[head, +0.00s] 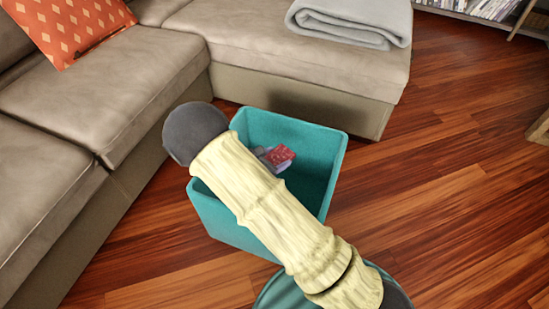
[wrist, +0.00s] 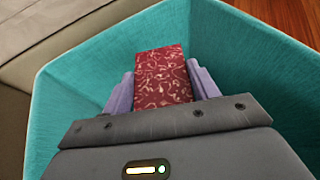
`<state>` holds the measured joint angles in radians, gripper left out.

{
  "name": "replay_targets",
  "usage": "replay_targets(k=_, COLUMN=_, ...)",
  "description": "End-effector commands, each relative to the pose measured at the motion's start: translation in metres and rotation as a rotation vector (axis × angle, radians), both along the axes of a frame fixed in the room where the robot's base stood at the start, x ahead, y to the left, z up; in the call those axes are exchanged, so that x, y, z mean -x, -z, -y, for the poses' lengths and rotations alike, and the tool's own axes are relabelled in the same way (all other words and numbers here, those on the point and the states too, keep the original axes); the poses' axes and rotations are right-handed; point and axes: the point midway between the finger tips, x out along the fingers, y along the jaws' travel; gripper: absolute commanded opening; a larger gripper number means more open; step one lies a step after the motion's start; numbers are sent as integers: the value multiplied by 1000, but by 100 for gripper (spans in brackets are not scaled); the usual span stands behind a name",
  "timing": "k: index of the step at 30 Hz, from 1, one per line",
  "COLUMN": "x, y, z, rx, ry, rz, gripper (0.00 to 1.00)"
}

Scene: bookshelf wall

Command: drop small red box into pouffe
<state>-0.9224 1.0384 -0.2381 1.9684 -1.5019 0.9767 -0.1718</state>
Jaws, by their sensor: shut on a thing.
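The small red box (wrist: 163,78) has a pale scroll pattern and sits between the two purple fingers of my gripper (wrist: 163,88) in the wrist view. The gripper is shut on it. In the head view the red box (head: 279,156) shows only in part beside my arm, with a bit of the gripper (head: 268,158). The pouffe (head: 325,160) is a teal, open-topped box on the floor. Its walls surround the held box in the wrist view (wrist: 255,60). How high the box is above the pouffe's floor is hard to tell. My arm hides the middle of the pouffe.
A beige sofa (head: 125,85) runs along the left and behind the pouffe, with an orange patterned cushion (head: 68,25) and a folded grey blanket (head: 350,20) on it. Wooden floor (head: 450,130) is clear to the right. A bookshelf (head: 485,10) stands at the back right.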

Motion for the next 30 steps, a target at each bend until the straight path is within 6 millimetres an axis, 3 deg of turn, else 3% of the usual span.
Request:
replay_targets(k=1, x=0, y=0, z=0, rx=0, ry=0, rz=0, gripper=65)
replay_targets(k=4, x=0, y=0, z=0, rx=0, ry=-1, rz=0, gripper=85)
replay_targets(k=17, x=5, y=-5, z=-6, rx=-1, ry=-3, rz=-1, gripper=85)
replay_targets(k=30, x=58, y=-37, z=-55, rx=0, ry=-6, rz=0, gripper=85)
